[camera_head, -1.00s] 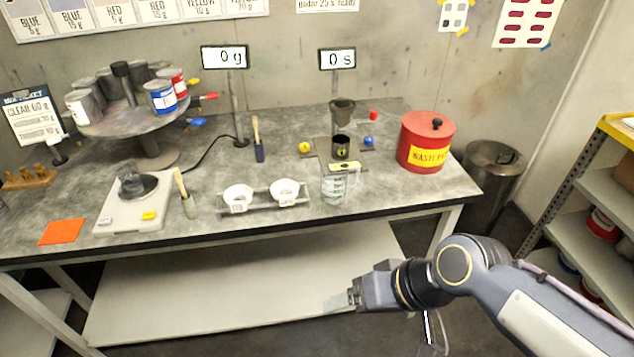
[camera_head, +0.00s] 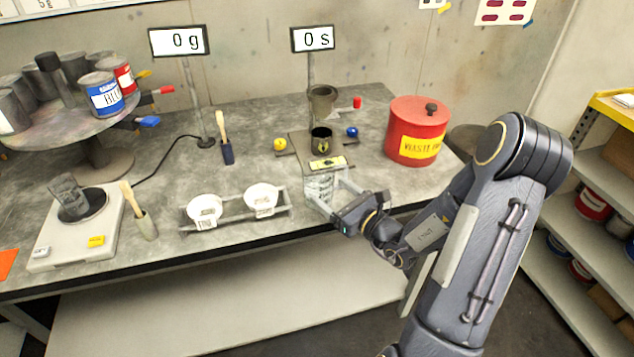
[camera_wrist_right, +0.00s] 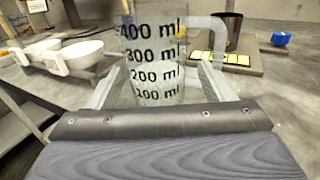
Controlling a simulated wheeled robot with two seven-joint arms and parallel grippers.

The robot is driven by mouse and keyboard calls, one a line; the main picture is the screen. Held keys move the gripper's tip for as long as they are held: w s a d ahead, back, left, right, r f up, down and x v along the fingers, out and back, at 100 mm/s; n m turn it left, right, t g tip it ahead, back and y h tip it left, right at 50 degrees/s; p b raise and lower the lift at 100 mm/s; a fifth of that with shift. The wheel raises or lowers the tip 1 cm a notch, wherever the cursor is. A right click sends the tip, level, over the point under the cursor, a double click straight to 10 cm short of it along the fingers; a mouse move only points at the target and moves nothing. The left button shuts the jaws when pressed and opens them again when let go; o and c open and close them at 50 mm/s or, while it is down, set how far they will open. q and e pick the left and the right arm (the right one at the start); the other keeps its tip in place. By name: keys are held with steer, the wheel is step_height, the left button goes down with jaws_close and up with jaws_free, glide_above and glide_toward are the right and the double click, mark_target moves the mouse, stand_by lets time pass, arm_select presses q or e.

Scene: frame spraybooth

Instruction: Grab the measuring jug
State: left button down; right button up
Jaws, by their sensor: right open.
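The clear measuring jug (camera_head: 318,188) stands upright on the bench near its front edge. In the right wrist view the jug (camera_wrist_right: 155,60) shows black marks from 100 to 400 ml and a handle on its right side. My right gripper (camera_head: 326,188) is open, with one finger on each side of the jug. In the right wrist view the fingers (camera_wrist_right: 155,80) flank the lower part of the jug; I cannot tell whether they touch it. My left gripper is not in view.
Two white filter cups (camera_head: 204,208) sit in a rack left of the jug. A dark cup on a stand (camera_head: 321,140) is behind it. A red waste can (camera_head: 416,130) stands at the right. A scale (camera_head: 78,230) is at the left.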

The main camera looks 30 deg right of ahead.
steer(key=shift+w+a+r, duration=0.15)
steer(key=shift+w+a, duration=0.15)
steer(key=shift+w, duration=0.45)
steer(key=x, duration=0.1)
steer(key=p+x, duration=0.1)
steer(key=x, duration=0.3)
steer(key=shift+s+a+f, duration=0.1)
steer(key=shift+f, duration=0.2)
steer(key=c, duration=0.8)
steer(key=shift+r, duration=0.1)
steer(key=shift+c, duration=0.2)
